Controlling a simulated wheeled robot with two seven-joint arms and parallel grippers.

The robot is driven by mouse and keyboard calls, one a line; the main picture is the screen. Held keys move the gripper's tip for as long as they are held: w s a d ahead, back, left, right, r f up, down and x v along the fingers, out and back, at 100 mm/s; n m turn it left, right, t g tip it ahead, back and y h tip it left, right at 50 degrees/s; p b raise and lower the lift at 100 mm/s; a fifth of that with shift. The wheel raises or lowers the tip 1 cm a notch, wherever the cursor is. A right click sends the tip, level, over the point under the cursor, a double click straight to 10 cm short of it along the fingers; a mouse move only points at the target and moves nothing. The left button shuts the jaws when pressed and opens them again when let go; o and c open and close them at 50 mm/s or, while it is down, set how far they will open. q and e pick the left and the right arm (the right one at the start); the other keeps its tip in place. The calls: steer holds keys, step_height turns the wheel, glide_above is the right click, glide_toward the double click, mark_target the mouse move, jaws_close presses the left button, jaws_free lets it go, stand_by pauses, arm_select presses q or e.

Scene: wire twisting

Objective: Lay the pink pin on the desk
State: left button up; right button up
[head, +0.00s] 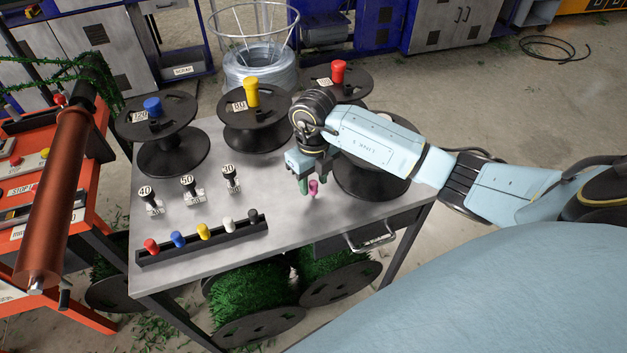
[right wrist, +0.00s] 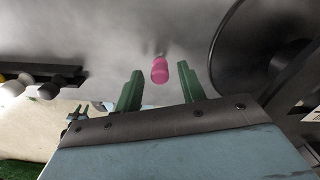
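The pink pin (head: 313,187) is at the right part of the grey metal desk (head: 270,206), below my right gripper (head: 308,182). It looks roughly upright, with its pink head up; I cannot tell whether its lower end rests on the desk. In the right wrist view the pink pin (right wrist: 159,70) shows between and just beyond the two green fingertips, with a gap on each side. My right gripper is open and empty, pointing down. My left gripper is not in view.
A black rack (head: 203,237) with several coloured pins stands at the desk's front left. Small numbered pegs (head: 190,189) stand behind it. Black spools with blue, yellow (head: 251,92) and red knobs line the back. A further black spool (head: 372,180) stands right of the pin.

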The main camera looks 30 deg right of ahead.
mark_target(313, 182)
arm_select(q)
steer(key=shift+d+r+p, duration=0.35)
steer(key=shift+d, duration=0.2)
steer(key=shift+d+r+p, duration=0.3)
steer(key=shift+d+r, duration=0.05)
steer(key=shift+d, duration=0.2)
arm_select(e)
step_height(313, 182, up, 11)
steer(key=shift+r, duration=0.15)
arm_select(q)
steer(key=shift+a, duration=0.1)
